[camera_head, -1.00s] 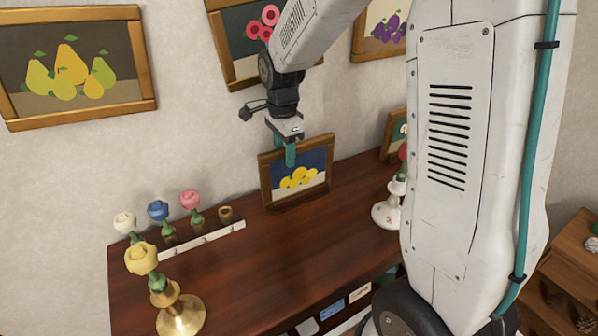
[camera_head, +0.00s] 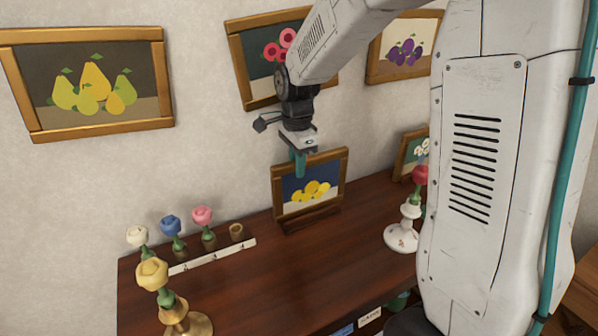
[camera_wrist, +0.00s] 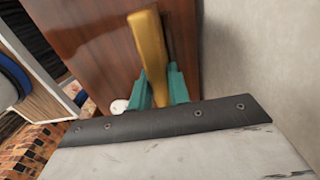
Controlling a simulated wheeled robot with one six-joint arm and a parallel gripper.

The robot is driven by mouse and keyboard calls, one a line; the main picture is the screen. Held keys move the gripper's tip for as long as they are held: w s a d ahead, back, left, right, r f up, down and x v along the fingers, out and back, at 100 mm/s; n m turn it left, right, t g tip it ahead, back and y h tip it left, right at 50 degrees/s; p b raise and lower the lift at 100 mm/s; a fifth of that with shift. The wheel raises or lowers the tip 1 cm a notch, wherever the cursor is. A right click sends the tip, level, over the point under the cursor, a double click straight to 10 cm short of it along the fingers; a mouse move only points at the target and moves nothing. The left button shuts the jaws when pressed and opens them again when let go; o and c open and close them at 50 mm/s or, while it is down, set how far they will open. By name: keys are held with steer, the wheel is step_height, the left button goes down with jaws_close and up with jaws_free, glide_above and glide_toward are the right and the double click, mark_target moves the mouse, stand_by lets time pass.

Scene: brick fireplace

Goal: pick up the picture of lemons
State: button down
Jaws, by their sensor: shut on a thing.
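The picture of lemons (camera_head: 311,191), yellow lemons on dark blue in a gold-brown frame, is upright over the back of the wooden cabinet top (camera_head: 330,245). A dark strip lies just below its lower edge; I cannot tell whether it is a shadow or a stand. My gripper (camera_head: 299,165) comes from above, its teal fingers shut on the top edge of the frame, left of its middle. In the wrist view, the teal fingers (camera_wrist: 158,88) close on both sides of the gold frame edge (camera_wrist: 149,45). The lemons are hidden there.
A yellow rose in a brass holder (camera_head: 185,322) and a flower rack (camera_head: 212,257) stand left. A white holder with a red rose (camera_head: 402,238) and a small framed picture (camera_head: 411,155) stand right. Pears (camera_head: 90,85), red flowers (camera_head: 262,60) and plums (camera_head: 402,48) hang behind.

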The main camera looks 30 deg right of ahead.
steer(key=shift+r, duration=0.8)
steer(key=s+a+r, duration=0.1)
steer(key=s, duration=1.5)
steer(key=shift+a+r, duration=0.15)
steer(key=shift+r, duration=0.05)
